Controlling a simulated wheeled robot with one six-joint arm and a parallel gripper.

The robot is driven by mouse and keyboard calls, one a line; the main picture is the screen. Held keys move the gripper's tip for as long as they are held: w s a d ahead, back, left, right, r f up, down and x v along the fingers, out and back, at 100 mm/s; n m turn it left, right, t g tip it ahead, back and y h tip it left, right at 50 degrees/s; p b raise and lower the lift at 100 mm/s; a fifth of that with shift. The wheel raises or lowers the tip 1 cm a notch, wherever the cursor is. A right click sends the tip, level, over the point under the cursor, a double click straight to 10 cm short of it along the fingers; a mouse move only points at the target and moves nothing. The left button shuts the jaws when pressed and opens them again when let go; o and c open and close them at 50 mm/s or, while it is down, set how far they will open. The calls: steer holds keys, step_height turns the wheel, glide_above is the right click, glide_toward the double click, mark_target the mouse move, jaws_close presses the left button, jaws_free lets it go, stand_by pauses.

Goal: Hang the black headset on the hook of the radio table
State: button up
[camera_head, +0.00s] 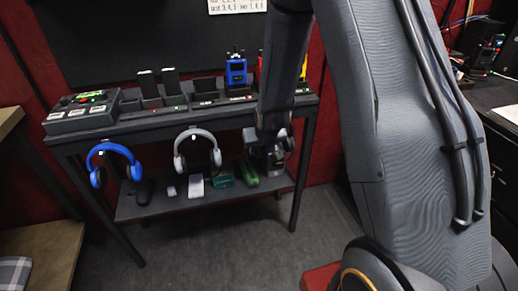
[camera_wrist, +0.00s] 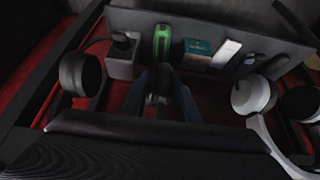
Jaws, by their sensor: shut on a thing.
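The black headset (camera_wrist: 80,75) is in my gripper (camera_wrist: 162,98). In the wrist view one dark ear cup shows at the left; the headband is mostly lost in the dark. In the head view the headset (camera_head: 286,140) is partly hidden by my gripper (camera_head: 270,152), just under the right front part of the radio table (camera_head: 185,124). The gripper is shut on the headset. Hooks along the table's front edge carry other headsets; a hook at my gripper cannot be made out. I cannot tell whether the black headset touches one.
A blue headset (camera_head: 117,150) and a white headset (camera_head: 197,132) hang left of my gripper. The white one is close at right in the wrist view (camera_wrist: 254,95). The lower shelf (camera_head: 160,207) holds several small items, including a green one (camera_head: 249,172). Table legs stand at both ends.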

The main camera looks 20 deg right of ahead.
steer(key=o, duration=1.3)
steer(key=shift+c, duration=0.2)
steer(key=shift+v, duration=3.95)
steer(key=s+r+g, duration=0.3)
steer(key=s+r, duration=0.1)
steer(key=s, duration=0.8)
steer(key=s+r+g, duration=0.3)
steer(key=s+r, duration=0.1)
steer(key=s, duration=0.8)
steer(key=shift+p, duration=0.3)
steer(key=shift+d, duration=0.1)
